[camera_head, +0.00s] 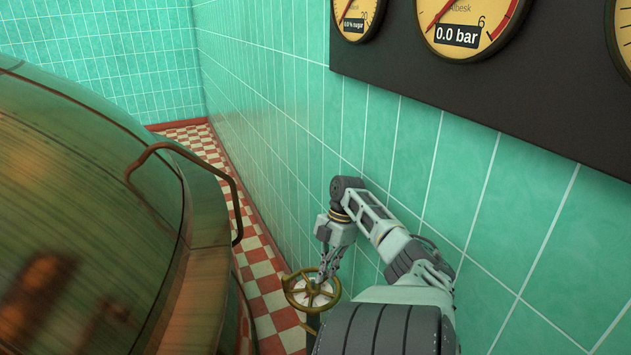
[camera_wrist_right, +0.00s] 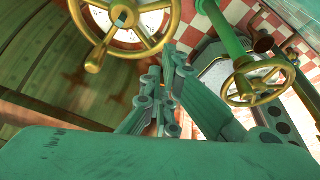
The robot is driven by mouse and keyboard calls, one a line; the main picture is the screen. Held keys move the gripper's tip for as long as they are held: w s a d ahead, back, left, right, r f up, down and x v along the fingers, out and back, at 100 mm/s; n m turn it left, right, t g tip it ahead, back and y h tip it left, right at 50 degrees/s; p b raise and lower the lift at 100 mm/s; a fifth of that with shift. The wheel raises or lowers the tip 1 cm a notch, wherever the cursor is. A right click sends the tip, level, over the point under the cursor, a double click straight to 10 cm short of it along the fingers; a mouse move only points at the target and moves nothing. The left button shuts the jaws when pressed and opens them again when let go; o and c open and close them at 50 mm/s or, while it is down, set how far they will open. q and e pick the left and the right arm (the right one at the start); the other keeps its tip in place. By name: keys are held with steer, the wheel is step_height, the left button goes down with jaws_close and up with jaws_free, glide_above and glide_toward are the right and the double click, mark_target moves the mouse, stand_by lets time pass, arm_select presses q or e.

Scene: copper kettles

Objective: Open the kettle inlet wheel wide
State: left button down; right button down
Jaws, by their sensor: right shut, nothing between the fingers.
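A brass handwheel (camera_head: 297,299) stands on a dark stem low beside the tiled wall in the head view. My right gripper (camera_head: 323,279) reaches down from above to the wheel's far right side, its fingers shut and empty. Whether the fingertips touch the wheel is unclear. A second brass wheel (camera_wrist_right: 258,94) with a green stem is at the right. I cannot tell which is the inlet wheel. My left gripper is not in view.
A large copper kettle (camera_head: 70,200) with a dark curved handle (camera_head: 237,190) fills the left. The green tiled wall (camera_head: 290,130) is close to my right arm. A black gauge panel (camera_head: 540,110) hangs above. A narrow checkered floor strip (camera_head: 262,270) lies between kettle and wall.

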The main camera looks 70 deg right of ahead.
steer(key=w+r+m+h+p, duration=0.2)
steer(key=w+m+h, duration=0.4)
steer(key=m, duration=0.9)
steer(key=w+r+m+h+p, duration=0.15)
steer(key=w+m+h, duration=0.45)
steer(key=m, duration=0.8)
steer(key=b+x, duration=0.1)
steer(key=x, duration=0.8)
steer(key=shift+s+d+b, duration=0.1)
steer(key=shift+d+b, duration=0.2)
steer(key=shift+d, duration=0.05)
steer(key=a, duration=0.1)
steer(key=a+p, duration=0.1)
steer(key=a, duration=0.1)
steer(key=shift+s+a+f, duration=0.1)
steer(key=shift+s+f, duration=0.05)
steer(key=shift+s, duration=0.05)
steer(key=shift+s+a+f, duration=0.1)
steer(key=shift+a+f, duration=0.05)
steer(key=shift+a, duration=0.3)
